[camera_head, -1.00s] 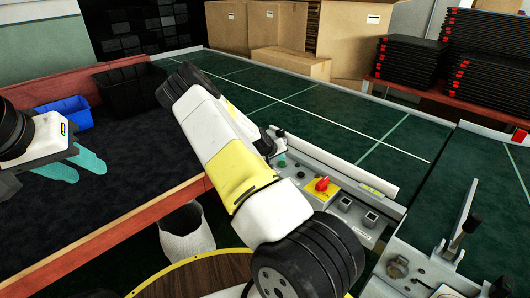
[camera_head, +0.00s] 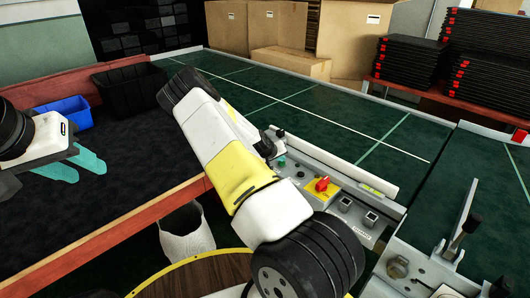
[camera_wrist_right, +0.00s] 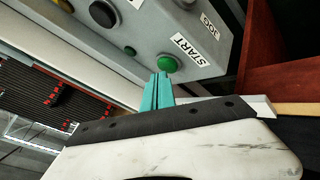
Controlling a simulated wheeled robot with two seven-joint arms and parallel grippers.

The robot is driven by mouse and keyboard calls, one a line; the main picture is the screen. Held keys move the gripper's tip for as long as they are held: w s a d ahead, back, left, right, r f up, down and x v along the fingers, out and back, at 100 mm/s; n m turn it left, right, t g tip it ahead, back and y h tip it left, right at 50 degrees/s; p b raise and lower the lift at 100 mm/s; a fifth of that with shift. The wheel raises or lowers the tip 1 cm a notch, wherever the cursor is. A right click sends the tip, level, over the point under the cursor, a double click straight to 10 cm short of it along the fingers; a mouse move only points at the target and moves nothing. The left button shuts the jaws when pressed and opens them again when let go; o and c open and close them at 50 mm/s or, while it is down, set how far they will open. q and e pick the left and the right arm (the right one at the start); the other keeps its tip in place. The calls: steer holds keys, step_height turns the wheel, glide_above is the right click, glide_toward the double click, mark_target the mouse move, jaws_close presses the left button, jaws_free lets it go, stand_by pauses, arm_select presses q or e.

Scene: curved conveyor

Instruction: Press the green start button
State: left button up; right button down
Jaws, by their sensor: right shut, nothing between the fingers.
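The green start button (camera_wrist_right: 167,63) sits on a grey control panel (camera_wrist_right: 205,65) beside a START label in the right wrist view. My right gripper (camera_wrist_right: 159,76) is shut and empty. Its teal fingertips are right at the lower edge of the button in that view; I cannot tell whether they touch it. In the head view my right arm hides the right fingertips, and a small green spot (camera_head: 281,162) shows on the panel beside the arm. My left gripper (camera_head: 82,166) is open and empty over the dark table at the left, away from the panel.
A red knob on a yellow plate (camera_head: 322,185) and several other buttons share the panel. A green conveyor (camera_head: 330,115) runs behind it. A blue bin (camera_head: 65,112) and a black bin (camera_head: 130,88) stand at the left. Boxes (camera_head: 355,35) and stacked black trays (camera_head: 485,75) stand behind.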

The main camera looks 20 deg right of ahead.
mark_target(281, 164)
steer(key=shift+f, duration=0.4)
stand_by(0.5)
steer(key=shift+r, duration=0.85)
steer(key=shift+r, duration=2.55)
